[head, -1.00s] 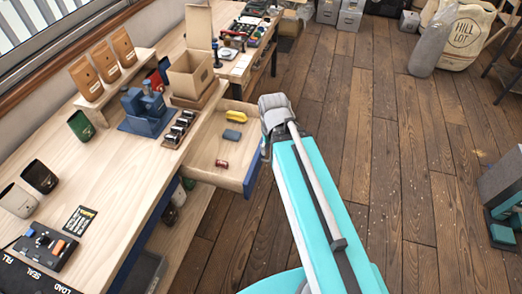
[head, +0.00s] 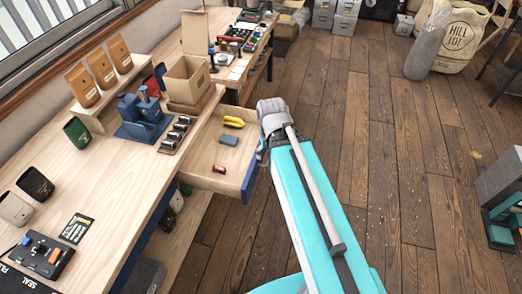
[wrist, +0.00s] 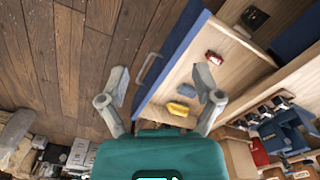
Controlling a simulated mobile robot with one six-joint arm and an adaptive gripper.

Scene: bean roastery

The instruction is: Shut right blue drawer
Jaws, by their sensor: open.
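The blue-fronted drawer (head: 248,182) is pulled out from the wooden bench in the head view. Its pale wooden inside holds a yellow item (head: 233,122), a grey-blue item (head: 228,139) and a small red item (head: 219,169). In the wrist view its blue front (wrist: 172,58) and grey bar handle (wrist: 149,68) lie between and beyond my fingers. My gripper (wrist: 161,82) is open and empty. In the head view my arm reaches to the drawer's outer far corner and hides the fingers. I cannot tell whether a finger touches the drawer.
The bench top (head: 110,165) carries a blue machine (head: 142,118), an open cardboard box (head: 188,80), several dark cups and brown bags. A second bench stands beyond. The plank floor (head: 400,190) right of my arm is clear up to a grey machine (head: 505,195) at the right edge.

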